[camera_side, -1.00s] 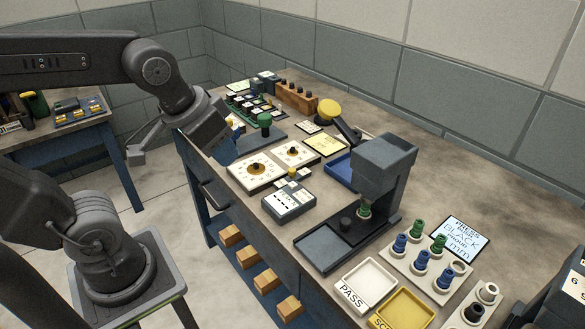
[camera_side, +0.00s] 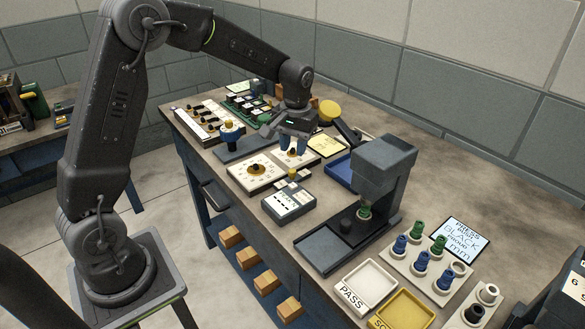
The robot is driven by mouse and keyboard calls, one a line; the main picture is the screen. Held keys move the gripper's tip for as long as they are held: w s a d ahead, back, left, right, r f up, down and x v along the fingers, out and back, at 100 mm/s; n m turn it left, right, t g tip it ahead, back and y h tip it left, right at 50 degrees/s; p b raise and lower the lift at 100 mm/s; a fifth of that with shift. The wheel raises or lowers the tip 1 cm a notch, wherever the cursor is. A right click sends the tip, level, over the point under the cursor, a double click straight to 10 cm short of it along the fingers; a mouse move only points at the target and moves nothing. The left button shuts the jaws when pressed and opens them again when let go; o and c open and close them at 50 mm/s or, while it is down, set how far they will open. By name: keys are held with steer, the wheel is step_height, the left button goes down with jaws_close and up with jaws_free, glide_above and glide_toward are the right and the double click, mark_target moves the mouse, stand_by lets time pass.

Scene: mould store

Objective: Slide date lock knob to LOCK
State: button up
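A small yellow knob (camera_side: 292,173) sits between small white plates (camera_side: 280,185), just behind the grey counter box; I take it for the date lock knob. The lettering on the plates is too small to read, so I cannot tell which end is LOCK. Two white dial plates with dark pointers stand beside it, the front one (camera_side: 256,171) and the rear one (camera_side: 297,157). My gripper (camera_side: 293,149) points down above the rear dial, behind the knob and apart from it.
A grey press (camera_side: 384,165) stands to the right of the knob, with a blue tray (camera_side: 340,168) behind. The grey counter box (camera_side: 289,202) is in front.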

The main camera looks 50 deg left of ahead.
mark_target(293, 171)
step_height(293, 171, down, 7)
steer(key=shift+a+f, duration=0.1)
steer(key=shift+f, duration=0.1)
steer(key=shift+s, duration=0.1)
jaws_close()
stand_by(0.4)
